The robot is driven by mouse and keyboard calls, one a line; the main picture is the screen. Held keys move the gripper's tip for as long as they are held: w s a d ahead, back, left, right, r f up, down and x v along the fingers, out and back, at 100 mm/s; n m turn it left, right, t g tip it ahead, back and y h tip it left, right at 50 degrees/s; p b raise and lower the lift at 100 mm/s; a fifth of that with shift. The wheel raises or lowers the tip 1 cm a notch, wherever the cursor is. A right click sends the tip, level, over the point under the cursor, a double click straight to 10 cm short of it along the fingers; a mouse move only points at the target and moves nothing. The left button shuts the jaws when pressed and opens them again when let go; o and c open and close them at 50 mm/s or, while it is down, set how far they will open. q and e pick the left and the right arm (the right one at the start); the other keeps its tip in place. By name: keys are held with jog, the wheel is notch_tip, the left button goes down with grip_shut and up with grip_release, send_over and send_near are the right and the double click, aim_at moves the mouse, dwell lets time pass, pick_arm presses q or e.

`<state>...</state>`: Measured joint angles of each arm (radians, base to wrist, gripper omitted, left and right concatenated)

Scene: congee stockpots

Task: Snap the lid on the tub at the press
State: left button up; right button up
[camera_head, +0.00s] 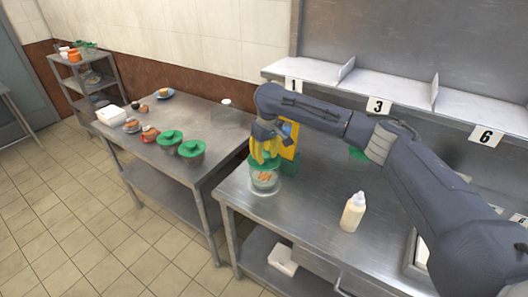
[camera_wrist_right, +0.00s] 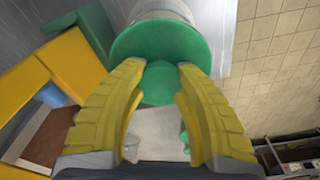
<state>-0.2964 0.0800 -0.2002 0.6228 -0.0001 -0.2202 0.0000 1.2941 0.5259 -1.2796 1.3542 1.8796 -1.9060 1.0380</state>
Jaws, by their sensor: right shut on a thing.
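My right gripper (camera_head: 264,160) is at the left end of the right-hand steel table, above the tub. Its yellow fingers are closed around the raised round grip of the green lid (camera_wrist_right: 160,38), which is clear in the right wrist view. The clear tub (camera_head: 265,181) with orange food stands upright directly under the gripper. Its pale wall (camera_wrist_right: 165,8) shows past the lid. I cannot tell whether the lid is seated on the rim. The yellow and green press (camera_head: 290,138) with a blue panel stands right beside it. My left gripper is not in view.
A squeeze bottle (camera_head: 353,212) stands on the right-hand table. Two green-lidded tubs (camera_head: 191,149), bowls and a white box (camera_head: 110,115) are on the left-hand table. A numbered shelf (camera_head: 410,95) runs behind my right arm. The table front beside the bottle is clear.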

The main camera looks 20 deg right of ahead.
jog(key=shift+f, duration=1.95)
jog(key=shift+f, duration=0.3)
dwell(0.8)
jog(key=o, duration=1.5)
jog(key=shift+r, duration=0.15)
jog(key=shift+r, duration=3.35)
grip_shut()
